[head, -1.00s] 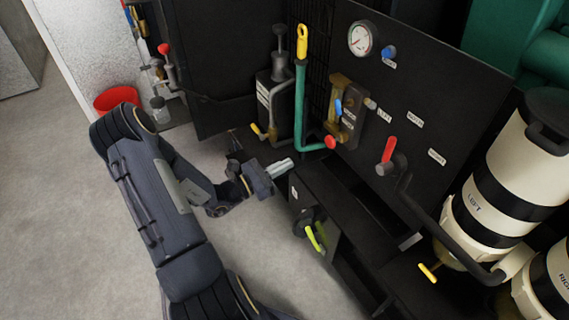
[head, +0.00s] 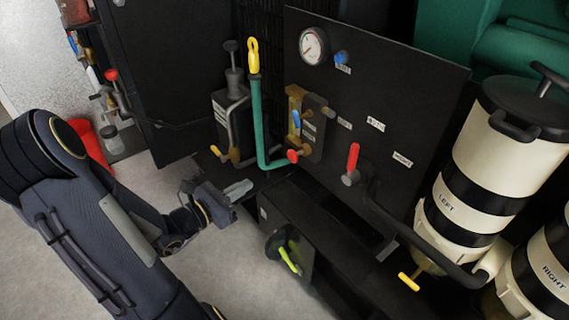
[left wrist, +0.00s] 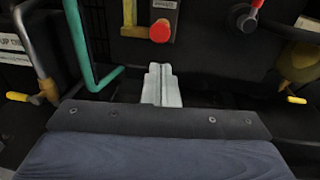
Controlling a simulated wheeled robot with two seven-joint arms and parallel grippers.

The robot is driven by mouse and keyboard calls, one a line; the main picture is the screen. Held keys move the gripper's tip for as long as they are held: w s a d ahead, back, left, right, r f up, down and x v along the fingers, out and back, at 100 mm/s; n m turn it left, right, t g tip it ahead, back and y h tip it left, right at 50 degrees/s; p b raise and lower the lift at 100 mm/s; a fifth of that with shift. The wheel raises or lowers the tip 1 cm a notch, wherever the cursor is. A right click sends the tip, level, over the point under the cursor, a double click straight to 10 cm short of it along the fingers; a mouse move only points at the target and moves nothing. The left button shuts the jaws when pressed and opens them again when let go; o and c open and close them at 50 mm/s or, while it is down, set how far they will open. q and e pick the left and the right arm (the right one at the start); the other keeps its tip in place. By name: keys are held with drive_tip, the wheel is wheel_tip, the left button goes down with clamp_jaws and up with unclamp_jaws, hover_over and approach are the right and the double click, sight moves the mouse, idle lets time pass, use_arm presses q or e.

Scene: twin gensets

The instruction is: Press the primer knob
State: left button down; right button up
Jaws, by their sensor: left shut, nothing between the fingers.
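My left gripper (head: 238,189) is shut and empty, with its pale fingers pointing toward the machine. In the head view it is left of and below the red round knob (head: 293,156) at the foot of the green pipe and brass block. In the left wrist view the shut fingers (left wrist: 161,84) point at the red knob (left wrist: 160,31), with a visible gap. Other knobs are a blue one (head: 341,57) beside the gauge and a black-topped plunger (head: 232,46) on the black canister. I cannot read which label marks the primer. My right gripper is not in view.
The green pipe (head: 258,120) with a yellow loop handle (head: 253,57) rises beside the fingers. A red lever (head: 352,159) is on the black panel (head: 430,100). A yellow-green lever (head: 289,261) is below. Cream filters (head: 500,150) stand at right. Floor is open at lower left.

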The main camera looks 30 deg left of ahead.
sight(291, 157)
use_arm(q)
drive_tip(key=b+x, duration=0.2)
drive_tip(key=x, duration=1.1)
drive_tip(key=shift+w+f, duration=0.1)
drive_tip(key=shift+w, duration=0.05)
drive_tip(key=shift+w+d, duration=0.1)
drive_tip(key=shift+w, duration=0.25)
drive_tip(key=shift+w, duration=0.1)
drive_tip(key=shift+b+x, duration=0.4)
drive_tip(key=shift+x, duration=0.75)
drive_tip(key=shift+d, duration=0.15)
drive_tip(key=shift+r, duration=0.2)
